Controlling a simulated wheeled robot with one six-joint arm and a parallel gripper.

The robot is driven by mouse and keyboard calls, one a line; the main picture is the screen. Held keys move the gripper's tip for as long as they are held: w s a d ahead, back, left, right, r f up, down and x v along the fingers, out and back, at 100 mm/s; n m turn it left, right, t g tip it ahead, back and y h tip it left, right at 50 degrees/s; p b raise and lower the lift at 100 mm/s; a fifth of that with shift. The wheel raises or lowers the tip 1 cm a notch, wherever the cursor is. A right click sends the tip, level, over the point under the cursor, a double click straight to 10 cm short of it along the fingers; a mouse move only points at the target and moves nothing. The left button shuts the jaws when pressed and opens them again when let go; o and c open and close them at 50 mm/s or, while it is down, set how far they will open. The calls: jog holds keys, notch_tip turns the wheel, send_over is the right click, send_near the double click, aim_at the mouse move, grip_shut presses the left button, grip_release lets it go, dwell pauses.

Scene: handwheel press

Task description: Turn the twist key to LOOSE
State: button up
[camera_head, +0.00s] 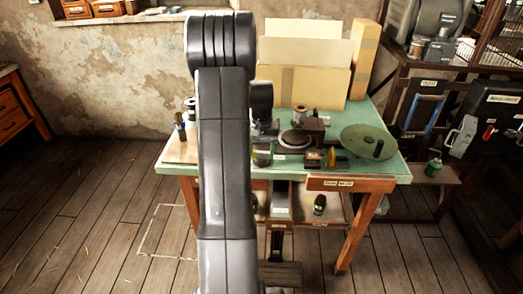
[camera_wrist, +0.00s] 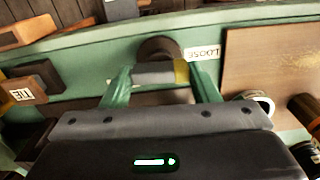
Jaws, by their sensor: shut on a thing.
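The twist key (camera_wrist: 158,74) shows in the wrist view as a grey bar with a yellow end, in front of a dark round hub. My gripper (camera_wrist: 158,82) has its green fingers at the two ends of the bar and is shut on it. The yellow end is at the right, beside the white LOOSE label (camera_wrist: 203,53), which appears upside down. In the head view my arm stands in front of the bench, and I cannot make out the key or the fingertips there.
In the wrist view, a labelled dark block (camera_wrist: 35,80) is left, a brown board (camera_wrist: 268,62) right. Cardboard boxes (camera_head: 307,85) stand behind. Floor at left is mostly open.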

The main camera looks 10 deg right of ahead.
aim_at(262, 152)
jog(key=shift+n, duration=0.4)
jog(key=o, duration=1)
notch_tip(262, 152, up, 14)
jog(key=shift+f, duration=0.1)
notch_tip(262, 152, down, 14)
jog(key=shift+r, duration=0.1)
dwell(0.6)
dwell(0.3)
